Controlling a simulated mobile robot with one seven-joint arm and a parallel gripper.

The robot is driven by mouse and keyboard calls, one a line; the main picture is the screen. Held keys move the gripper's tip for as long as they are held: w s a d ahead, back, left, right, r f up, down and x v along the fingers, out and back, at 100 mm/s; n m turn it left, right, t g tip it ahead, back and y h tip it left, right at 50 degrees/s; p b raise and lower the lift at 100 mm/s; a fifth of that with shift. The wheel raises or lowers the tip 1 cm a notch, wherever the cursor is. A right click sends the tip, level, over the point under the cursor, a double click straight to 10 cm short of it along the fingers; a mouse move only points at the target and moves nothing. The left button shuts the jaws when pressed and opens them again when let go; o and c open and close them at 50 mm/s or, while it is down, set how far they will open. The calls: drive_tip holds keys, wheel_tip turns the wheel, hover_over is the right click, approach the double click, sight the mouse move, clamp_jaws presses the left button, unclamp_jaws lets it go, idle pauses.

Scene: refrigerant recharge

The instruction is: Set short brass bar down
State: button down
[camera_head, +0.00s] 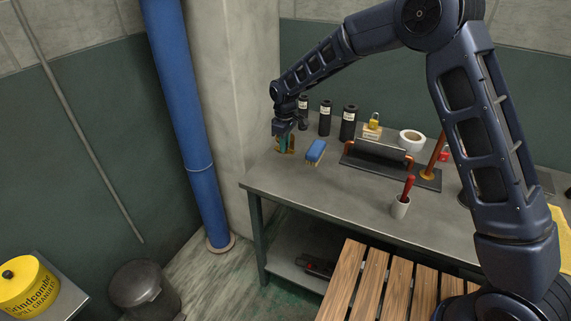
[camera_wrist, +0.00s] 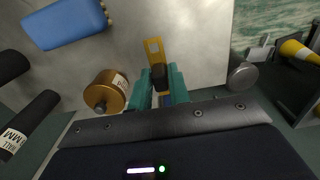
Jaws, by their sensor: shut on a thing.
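My gripper (camera_head: 284,142) is low over the left end of the workbench, pointing down. In the wrist view its teal fingers (camera_wrist: 158,88) are closed on a narrow piece, which I take as the short brass bar (camera_wrist: 153,48). Its yellow-gold end with a slot sticks out past the fingertips, and a dark part lies between them. The rest is hidden. I cannot tell whether it touches the bench top. A labelled brass-coloured cylinder (camera_wrist: 108,88) stands just left of the fingers in the wrist view, outside the grip.
The front left bench top (camera_head: 290,182) is clear.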

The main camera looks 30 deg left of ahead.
sight(285, 170)
drive_tip(key=shift+f, duration=4.65)
drive_tip(key=shift+f, duration=0.15)
drive_tip(key=c, duration=1.3)
unclamp_jaws()
wheel_tip(285, 170, up, 12)
drive_tip(key=shift+r, duration=0.15)
drive_tip(key=shift+w+d, duration=0.1)
